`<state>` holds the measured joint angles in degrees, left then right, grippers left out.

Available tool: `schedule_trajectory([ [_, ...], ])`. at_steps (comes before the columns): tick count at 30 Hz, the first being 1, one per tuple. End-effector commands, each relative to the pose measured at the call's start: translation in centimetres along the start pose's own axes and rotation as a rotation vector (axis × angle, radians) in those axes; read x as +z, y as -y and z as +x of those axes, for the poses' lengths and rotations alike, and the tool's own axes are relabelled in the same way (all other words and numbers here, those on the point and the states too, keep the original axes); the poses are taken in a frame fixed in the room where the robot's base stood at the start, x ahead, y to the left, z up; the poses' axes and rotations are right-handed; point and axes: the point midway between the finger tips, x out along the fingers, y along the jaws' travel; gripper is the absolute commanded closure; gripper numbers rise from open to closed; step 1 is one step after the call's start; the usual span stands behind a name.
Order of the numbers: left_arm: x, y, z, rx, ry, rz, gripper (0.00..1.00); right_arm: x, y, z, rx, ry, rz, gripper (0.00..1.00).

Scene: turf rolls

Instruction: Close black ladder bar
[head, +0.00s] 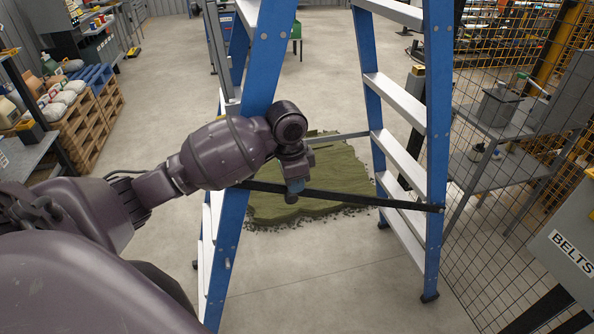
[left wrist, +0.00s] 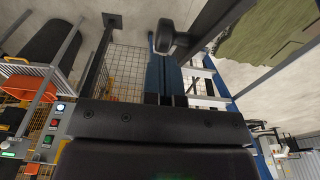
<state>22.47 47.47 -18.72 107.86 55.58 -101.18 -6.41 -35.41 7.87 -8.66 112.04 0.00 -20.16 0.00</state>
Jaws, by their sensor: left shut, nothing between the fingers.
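A blue stepladder with white treads stands open, its two blue sides (head: 255,75) and (head: 437,110) spread apart. The black ladder bar (head: 345,196) runs nearly level between them, sloping slightly down to the right, where it meets the right side. It also shows as a dark diagonal in the left wrist view (left wrist: 222,22). My left gripper (head: 294,188) is shut and empty, pointing down in front of the bar's left half and hiding a bit of it. I cannot tell whether it touches the bar. Its blue fingers show in the left wrist view (left wrist: 168,76). My right gripper is not in view.
A green turf pile (head: 345,165) lies on the floor behind the bar. A grey-topped metal table (head: 500,160) and wire fence stand at the right, with a grey box marked BELTS (head: 570,250). Wooden crates (head: 82,130) stand left. Floor in front is clear.

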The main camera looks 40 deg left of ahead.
Motion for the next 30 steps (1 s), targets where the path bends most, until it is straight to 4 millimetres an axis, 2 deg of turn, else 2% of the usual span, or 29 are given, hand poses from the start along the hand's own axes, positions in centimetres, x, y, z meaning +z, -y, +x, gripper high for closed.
schedule_trajectory([
  [10, 0.1, 0.0, 0.1, 0.0, -0.001, 0.0, 1.0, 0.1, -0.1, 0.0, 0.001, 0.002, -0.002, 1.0],
  [14, 0.5, 0.0, 0.9, 0.003, -0.012, -0.001, 1.0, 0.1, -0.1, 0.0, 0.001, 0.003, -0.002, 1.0],
  [22, 3.1, 0.0, 5.4, 0.005, -0.103, -0.002, 1.0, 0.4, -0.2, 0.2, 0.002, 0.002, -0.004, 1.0],
  [30, 5.3, -0.1, 10.3, 0.009, -0.251, 0.0, 1.0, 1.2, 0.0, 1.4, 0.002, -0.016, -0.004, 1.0],
])
